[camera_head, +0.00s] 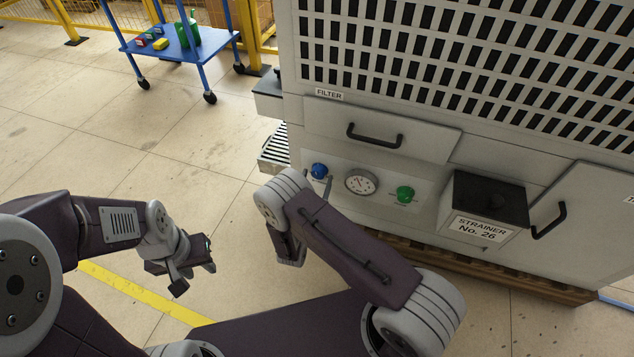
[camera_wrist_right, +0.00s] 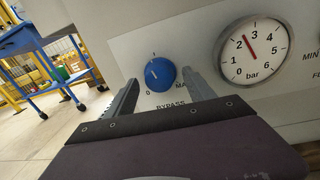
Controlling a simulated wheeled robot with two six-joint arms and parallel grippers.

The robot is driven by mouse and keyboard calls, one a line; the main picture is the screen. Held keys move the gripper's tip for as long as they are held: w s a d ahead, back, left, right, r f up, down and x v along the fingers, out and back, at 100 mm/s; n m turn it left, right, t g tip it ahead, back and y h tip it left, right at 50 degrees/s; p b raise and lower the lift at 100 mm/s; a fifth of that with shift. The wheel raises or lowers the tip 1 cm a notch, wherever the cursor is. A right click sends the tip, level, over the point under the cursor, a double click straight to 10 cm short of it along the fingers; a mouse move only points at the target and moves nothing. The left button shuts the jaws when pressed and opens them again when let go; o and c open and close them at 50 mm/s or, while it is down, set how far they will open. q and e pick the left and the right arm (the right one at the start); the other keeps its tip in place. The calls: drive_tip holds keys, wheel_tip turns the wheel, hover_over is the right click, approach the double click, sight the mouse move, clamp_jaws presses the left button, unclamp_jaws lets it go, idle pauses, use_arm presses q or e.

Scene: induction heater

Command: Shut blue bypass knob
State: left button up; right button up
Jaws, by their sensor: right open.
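The blue bypass knob (camera_head: 319,171) is on the light panel of the big machine, left of the round gauge. In the right wrist view the knob (camera_wrist_right: 160,74) sits above the "BYPASS" label, with a "0" at its lower left and a partly hidden "MA…" at its right. I cannot clearly read its pointer. My right gripper (camera_wrist_right: 160,80) is open, its fingers spread on either side of the knob in that view; contact cannot be seen. In the head view its arm partly covers this area. My left gripper (camera_head: 194,274) is over the floor, away from the panel; its jaw gap is unclear.
The pressure gauge (camera_head: 360,182) is right of the blue knob, then a green knob (camera_head: 405,194) and the strainer box (camera_head: 483,205). The filter drawer (camera_head: 380,134) with a black handle is above. A blue cart (camera_head: 180,45) stands far back left. The floor between is clear.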

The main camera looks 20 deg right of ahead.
drive_tip(key=shift+w+d, duration=0.25)
drive_tip(key=shift+w, duration=0.2)
drive_tip(key=shift+r, duration=0.1)
drive_tip(key=c, duration=1.3)
